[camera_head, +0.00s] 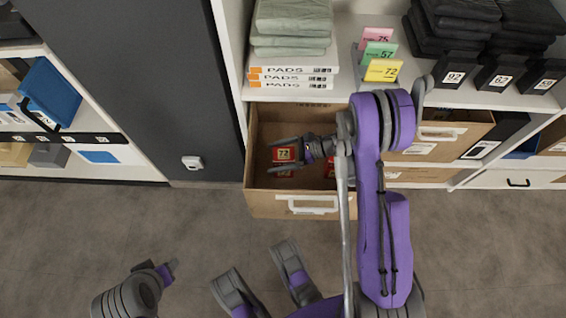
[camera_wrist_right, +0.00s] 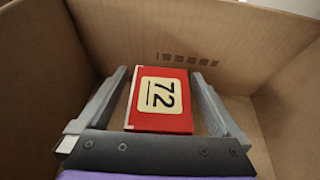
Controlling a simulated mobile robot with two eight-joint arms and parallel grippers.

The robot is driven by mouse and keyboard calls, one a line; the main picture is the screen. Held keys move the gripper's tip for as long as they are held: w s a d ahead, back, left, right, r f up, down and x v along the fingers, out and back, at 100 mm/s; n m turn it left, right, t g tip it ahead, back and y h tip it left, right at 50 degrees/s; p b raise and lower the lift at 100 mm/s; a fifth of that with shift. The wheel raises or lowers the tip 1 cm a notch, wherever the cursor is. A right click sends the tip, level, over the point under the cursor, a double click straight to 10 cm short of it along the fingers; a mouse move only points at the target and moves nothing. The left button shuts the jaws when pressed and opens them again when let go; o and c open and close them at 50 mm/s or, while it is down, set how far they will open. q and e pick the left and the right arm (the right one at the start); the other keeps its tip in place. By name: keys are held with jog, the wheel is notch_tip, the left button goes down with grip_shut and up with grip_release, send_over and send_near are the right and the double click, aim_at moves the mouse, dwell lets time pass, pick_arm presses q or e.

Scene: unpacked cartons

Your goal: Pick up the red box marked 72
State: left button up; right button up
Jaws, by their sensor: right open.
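The red box marked 72 (camera_head: 284,154) lies in an open brown carton (camera_head: 262,203), with its cream label facing up. It also shows in the right wrist view (camera_wrist_right: 161,121), where the black 72 reads sideways. My right gripper (camera_head: 271,155) reaches into the carton from the right. In the right wrist view its fingers (camera_wrist_right: 160,74) are open, one on each side of the box, with small gaps visible. My left gripper (camera_head: 168,270) seems to show edge-on at the lower left, over the floor; its jaws cannot be made out.
More red shows in the carton beside my right gripper (camera_head: 331,170), partly hidden by it. The carton's walls stand close around the gripper. Above is a shelf with yellow 72, green 57 and pink 75 cards (camera_head: 383,70). The floor (camera_head: 480,240) at the right is clear.

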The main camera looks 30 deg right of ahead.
jog(key=shift+w+a+f, duration=0.1)
jog(key=shift+w+a, duration=0.05)
jog(key=shift+a, duration=0.15)
grip_shut()
dwell(0.4)
